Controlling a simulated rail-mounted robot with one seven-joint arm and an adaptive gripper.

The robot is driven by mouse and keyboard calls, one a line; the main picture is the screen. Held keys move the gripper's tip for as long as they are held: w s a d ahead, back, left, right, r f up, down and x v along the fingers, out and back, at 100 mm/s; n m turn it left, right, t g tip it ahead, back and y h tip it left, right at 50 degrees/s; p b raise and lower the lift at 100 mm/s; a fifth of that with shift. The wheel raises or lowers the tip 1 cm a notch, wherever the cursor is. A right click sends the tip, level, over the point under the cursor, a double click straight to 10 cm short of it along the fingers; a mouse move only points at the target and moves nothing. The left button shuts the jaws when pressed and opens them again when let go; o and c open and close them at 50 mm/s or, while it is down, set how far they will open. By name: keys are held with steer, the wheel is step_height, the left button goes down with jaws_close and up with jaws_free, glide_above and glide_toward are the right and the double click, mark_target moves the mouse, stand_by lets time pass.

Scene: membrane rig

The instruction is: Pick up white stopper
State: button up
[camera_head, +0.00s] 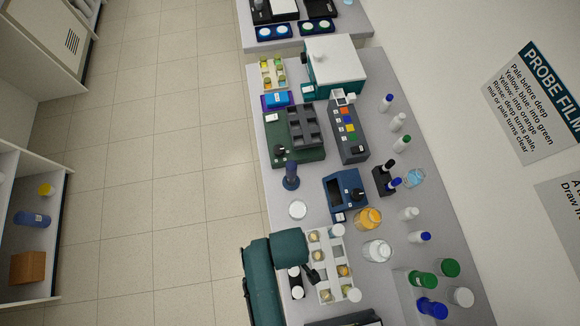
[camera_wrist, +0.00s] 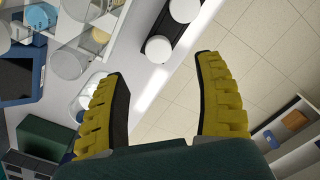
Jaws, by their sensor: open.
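Two round white tops, which look like stoppers, sit in a narrow dark holder. The nearer white stopper (camera_wrist: 159,48) shows just beyond the gap between my fingertips in the wrist view, and the second white top (camera_wrist: 185,10) is farther up. In the head view the pair shows at the bench's front edge, as an upper white top (camera_head: 294,271) and a lower white top (camera_head: 297,291). I cannot tell which one the task names. My gripper (camera_wrist: 162,66) is open and empty, its yellow fingers spread apart. In the head view my arm hides the gripper.
A white tray (camera_head: 335,268) with several jars stands beside the holder. A white dish (camera_head: 297,210) and a blue device (camera_head: 345,193) lie farther back. Floor is open left of the bench.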

step_height(320, 180, down, 8)
steer(key=shift+w+d+f, duration=0.1)
steer(key=shift+f, duration=0.1)
steer(key=c, duration=0.9)
